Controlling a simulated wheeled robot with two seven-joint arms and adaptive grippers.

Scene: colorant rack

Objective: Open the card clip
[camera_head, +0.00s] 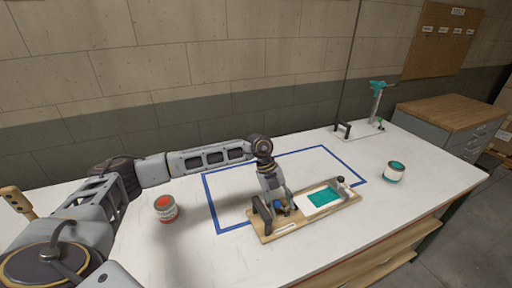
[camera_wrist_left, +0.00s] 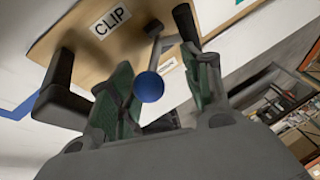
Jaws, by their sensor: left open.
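A wooden board (camera_head: 318,217) lies on the white table and bears a white card with a teal patch (camera_head: 323,197). The clip is at the board's left end. Its lever ends in a blue ball knob (camera_wrist_left: 149,87), also seen in the head view (camera_head: 278,203). Whether a finger touches the knob cannot be told. In the head view the left gripper (camera_head: 279,200) partly hides the clip. My right gripper is not in view.
A black handle (camera_wrist_left: 62,95) rises from the board close beside the left gripper. A red-labelled can (camera_head: 166,208) stands left of the blue tape outline (camera_head: 207,200). A teal-topped can (camera_head: 394,172) stands to the right. A teal-topped stand (camera_head: 377,103) is at the back right.

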